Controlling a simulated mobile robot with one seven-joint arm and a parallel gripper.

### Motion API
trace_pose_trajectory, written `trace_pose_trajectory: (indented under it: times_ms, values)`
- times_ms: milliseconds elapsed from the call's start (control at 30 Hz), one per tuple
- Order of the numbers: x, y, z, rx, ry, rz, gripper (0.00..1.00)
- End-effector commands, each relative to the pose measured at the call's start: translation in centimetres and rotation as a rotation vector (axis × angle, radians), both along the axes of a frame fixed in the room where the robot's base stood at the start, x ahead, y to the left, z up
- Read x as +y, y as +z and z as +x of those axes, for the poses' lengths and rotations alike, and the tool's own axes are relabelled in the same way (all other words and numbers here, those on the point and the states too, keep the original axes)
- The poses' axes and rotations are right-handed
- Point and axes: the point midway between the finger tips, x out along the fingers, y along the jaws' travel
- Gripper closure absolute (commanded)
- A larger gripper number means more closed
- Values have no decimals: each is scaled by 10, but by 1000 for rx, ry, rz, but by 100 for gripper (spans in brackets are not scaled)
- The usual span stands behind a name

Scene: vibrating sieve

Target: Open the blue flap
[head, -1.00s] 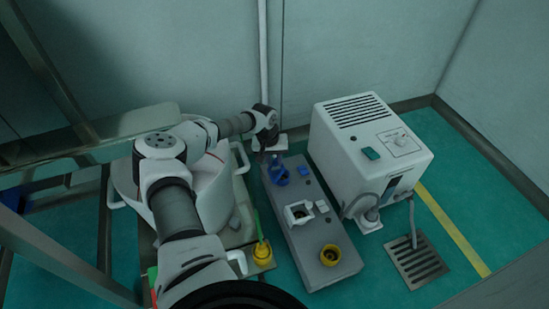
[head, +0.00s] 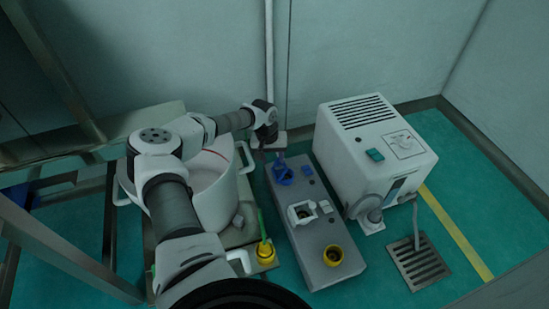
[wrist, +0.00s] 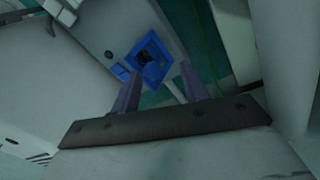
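The blue flap (head: 282,170) with its square blue frame sits at the far end of the long grey unit (head: 336,270). In the wrist view the blue frame (wrist: 139,47) surrounds a dark opening, with a blue piece across its lower part. I cannot tell how far the flap is open. My gripper (head: 269,157) is just above and beside the flap.
A blue button (head: 307,170) is beside the flap. A white socket (head: 302,207) and a yellow socket (head: 333,255) follow along the unit. A white machine (head: 374,150) stands close on the right, a white drum (head: 213,190) on the left. A floor drain (head: 421,264) lies at right.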

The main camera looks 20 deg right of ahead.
Motion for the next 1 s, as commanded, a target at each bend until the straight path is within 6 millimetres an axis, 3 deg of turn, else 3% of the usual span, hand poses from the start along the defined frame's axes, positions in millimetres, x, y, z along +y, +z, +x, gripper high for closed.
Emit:
trace_pose_trajectory:
  times_ms: [33, 100, 400, 600, 867, 1000]
  values:
    - [1, 20, 2, -7, 0, -4, 55]
    - [3, 38, 3, -9, 0, -7, 55]
    - [8, 98, 4, -13, 1, -15, 55]
    - [10, 113, 4, -15, 1, -17, 55]
    - [9, 114, 4, -14, 1, -18, 55]
    - [4, 115, 3, -10, 18, -42, 70]
